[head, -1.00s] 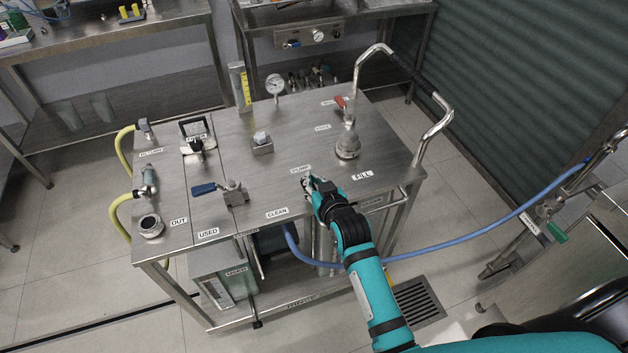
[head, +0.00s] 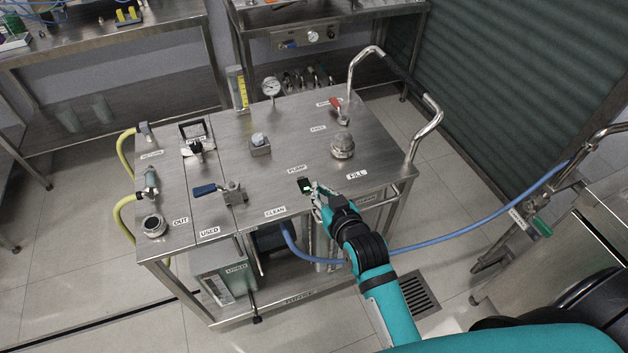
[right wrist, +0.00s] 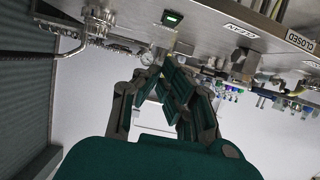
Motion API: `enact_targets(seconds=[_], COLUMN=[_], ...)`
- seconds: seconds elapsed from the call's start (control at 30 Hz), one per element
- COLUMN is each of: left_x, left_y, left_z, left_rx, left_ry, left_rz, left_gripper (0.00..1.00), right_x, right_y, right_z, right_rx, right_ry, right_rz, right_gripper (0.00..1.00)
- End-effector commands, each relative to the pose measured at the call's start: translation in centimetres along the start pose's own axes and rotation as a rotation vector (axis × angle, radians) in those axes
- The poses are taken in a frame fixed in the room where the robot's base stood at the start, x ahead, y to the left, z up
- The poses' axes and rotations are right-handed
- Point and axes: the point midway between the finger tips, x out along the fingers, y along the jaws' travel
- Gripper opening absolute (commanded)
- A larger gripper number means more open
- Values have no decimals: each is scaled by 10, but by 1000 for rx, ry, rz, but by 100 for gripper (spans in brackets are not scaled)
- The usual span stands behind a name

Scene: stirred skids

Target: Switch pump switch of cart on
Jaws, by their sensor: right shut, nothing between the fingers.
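The steel cart's top (head: 275,195) fills the middle of the head view. The pump switch (head: 305,186) is a small black rocker with a green lit part, just in front of the PUMP label (head: 297,169). It also shows in the right wrist view as a black switch (right wrist: 172,18) with a glowing green face. My right gripper (head: 317,194) is shut and empty, close beside the switch on its right, at the cart's front edge. In the right wrist view its fingers (right wrist: 181,82) are together, apart from the switch. My left gripper is not in view.
A blue-handled valve (head: 220,190), a grey round cap (head: 343,146) and a red-handled valve (head: 339,110) stand on the cart top. A blue hose (head: 450,235) runs from under the cart to the right. The cart's bent handle (head: 425,125) rises at right.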

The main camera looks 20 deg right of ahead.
Motion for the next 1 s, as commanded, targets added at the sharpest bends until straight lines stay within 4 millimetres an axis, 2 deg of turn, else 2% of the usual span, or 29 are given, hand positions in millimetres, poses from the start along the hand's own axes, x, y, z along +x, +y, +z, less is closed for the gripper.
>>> enact_targets(seconds=[0.1, 0.23, 0.83, 0.93, 1.0], left_x=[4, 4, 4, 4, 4], left_y=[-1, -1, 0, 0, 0], left_z=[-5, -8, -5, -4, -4], left_rx=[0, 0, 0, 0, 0], left_ry=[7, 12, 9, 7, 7], left_rz=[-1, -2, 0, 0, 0], left_gripper=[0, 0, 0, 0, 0], right_x=[-16, -24, -26, -34, -46], right_y=[0, 0, 0, 1, 2], right_z=[5, 6, 7, 16, 32], right_rx=[0, 0, -1, -8, -18], right_ry=[0, 1, -4, -57, -141], right_rz=[0, 0, -1, -7, -16], right_gripper=[0, 0, 0, 0, 0])
